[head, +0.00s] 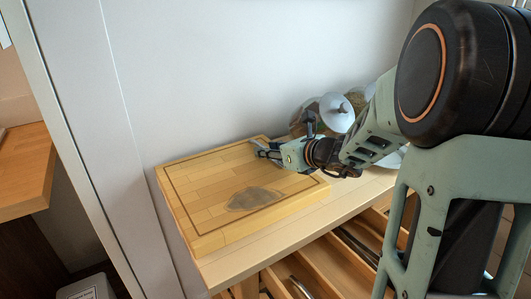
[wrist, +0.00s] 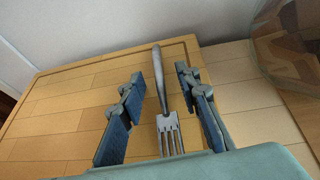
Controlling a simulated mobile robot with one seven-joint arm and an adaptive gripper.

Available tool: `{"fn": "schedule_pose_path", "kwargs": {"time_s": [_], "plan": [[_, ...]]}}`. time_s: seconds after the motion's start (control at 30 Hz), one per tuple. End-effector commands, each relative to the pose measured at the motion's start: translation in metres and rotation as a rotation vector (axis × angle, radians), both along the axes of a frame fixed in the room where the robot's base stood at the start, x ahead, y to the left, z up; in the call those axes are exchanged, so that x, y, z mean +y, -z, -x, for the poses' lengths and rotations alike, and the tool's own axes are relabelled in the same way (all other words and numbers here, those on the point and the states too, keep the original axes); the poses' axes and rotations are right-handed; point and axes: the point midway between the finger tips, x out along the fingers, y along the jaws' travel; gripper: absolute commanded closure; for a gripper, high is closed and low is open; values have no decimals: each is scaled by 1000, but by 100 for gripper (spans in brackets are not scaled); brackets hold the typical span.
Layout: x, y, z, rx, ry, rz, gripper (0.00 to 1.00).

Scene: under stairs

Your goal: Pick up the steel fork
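The steel fork (wrist: 160,85) shows in the wrist view on the wooden board (wrist: 60,115), its handle pointing away and its tines toward my wrist. My gripper (wrist: 160,73) is open, with one blue-padded finger on each side of the fork and visible gaps between. In the head view my gripper (head: 264,150) is low over the back right part of the board (head: 205,180). I cannot make out the fork clearly there. Whether the fingertips touch the board is hard to tell.
A grey flat patch (head: 252,198) lies on the board's front part. Clear rounded containers and a white, lid-like piece (head: 336,112) stand right behind my gripper. The wall (head: 230,70) is close behind the board. Open drawers (head: 320,262) are below the counter.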

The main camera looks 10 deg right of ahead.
Motion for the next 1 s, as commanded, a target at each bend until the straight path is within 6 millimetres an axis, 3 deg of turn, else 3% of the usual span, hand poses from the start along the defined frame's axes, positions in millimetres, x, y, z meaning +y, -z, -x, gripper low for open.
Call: {"fn": "schedule_pose_path", "kwargs": {"time_s": [0.2,0.47,1.0], "plan": [[0,0,0,0,0,1,71],[0,0,0,0,0,1,99],[0,-8,0,-1,0,0,100]]}}
